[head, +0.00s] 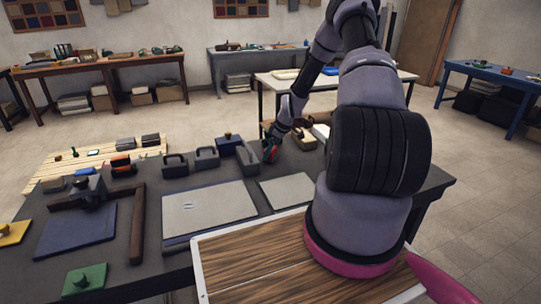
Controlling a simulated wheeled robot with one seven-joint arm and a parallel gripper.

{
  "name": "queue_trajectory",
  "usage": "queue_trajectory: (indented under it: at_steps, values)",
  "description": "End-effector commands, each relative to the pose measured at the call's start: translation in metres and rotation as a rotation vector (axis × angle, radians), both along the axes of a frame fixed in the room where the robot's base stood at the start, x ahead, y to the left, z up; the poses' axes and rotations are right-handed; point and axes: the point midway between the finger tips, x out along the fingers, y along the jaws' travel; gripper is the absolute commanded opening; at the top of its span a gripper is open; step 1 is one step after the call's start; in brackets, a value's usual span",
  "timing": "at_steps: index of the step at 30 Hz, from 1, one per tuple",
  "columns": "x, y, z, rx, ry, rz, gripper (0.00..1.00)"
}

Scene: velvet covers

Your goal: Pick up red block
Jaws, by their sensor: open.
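My arm reaches over the dark table (150,240) to its back right part. My gripper (272,148) is small in the head view and points down just above the tabletop; I take it as open. A small red patch (268,154) shows right at the fingertips. It may be the red block, but I cannot tell if it lies between the fingers or beside them. Another block with a red-orange top (121,161) sits at the back left of the table, well apart from my gripper.
Dark blocks with handles (206,157) and a blue block with a knob (228,144) stand left of my gripper. A grey panel (210,208) lies in the middle. A dark L-shaped bar (137,225) and a green plate (85,280) lie at left. Light boxes (320,132) stand close at right.

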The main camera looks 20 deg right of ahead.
Motion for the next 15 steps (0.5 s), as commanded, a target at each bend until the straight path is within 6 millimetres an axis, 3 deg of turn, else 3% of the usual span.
queue_trajectory:
  at_steps: [7,12,14,15]
  values:
    - [0.0015,0.0008,-0.0037,-0.001,-0.001,0.0,1.0]
    - [0.0014,0.0007,-0.0035,-0.001,-0.001,0.0,0.35]
    - [0.0016,0.0008,-0.0033,0.0,-0.001,0.0,0.18]
    - [0.0016,0.0007,-0.0032,0.0,-0.001,0.0,0.18]
